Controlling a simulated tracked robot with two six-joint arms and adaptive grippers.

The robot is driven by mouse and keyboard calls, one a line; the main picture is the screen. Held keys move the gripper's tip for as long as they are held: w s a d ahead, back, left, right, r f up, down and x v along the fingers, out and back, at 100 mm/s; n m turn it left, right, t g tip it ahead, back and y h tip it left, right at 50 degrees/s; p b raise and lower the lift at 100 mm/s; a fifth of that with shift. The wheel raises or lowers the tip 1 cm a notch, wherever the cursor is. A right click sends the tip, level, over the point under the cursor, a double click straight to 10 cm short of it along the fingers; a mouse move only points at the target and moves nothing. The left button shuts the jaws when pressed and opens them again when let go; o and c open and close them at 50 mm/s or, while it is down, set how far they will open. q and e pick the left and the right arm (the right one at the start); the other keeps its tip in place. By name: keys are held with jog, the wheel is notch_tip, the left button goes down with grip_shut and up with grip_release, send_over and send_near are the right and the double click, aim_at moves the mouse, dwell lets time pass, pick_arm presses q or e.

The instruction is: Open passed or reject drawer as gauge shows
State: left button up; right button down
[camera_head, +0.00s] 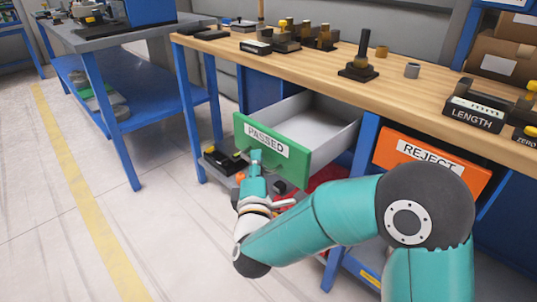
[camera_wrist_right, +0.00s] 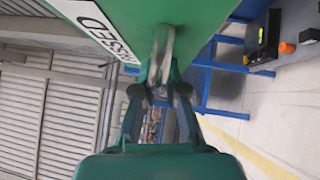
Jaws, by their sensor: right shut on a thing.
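The green-fronted drawer labelled PASSED (camera_head: 290,168) is pulled well out from under the bench, showing its empty-looking grey inside. My right gripper (camera_head: 256,160) is at the middle of its front, below the label. In the right wrist view, my right gripper (camera_wrist_right: 160,92) is shut on the pale drawer handle (camera_wrist_right: 162,52), which stands out from the green front (camera_wrist_right: 195,22). The orange drawer labelled REJECT (camera_head: 418,150) is shut, partly hidden by my right arm. The gauge marked LENGTH (camera_head: 473,113) stands on the bench at the right; its reading is too small to read. My left gripper is not seen.
The wooden bench top (camera_head: 405,95) carries a black stand with a post (camera_head: 358,68), a small grey ring (camera_head: 412,70) and several fixtures at the back. A blue-legged side table (camera_head: 130,35) stands at left. Open floor with a yellow line (camera_head: 80,180) lies in front.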

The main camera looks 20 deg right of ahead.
jog(key=shift+f, duration=0.3)
jog(key=c, duration=1.5)
grip_release()
jog(key=shift+r, duration=0.1)
jog(key=v, duration=1.2)
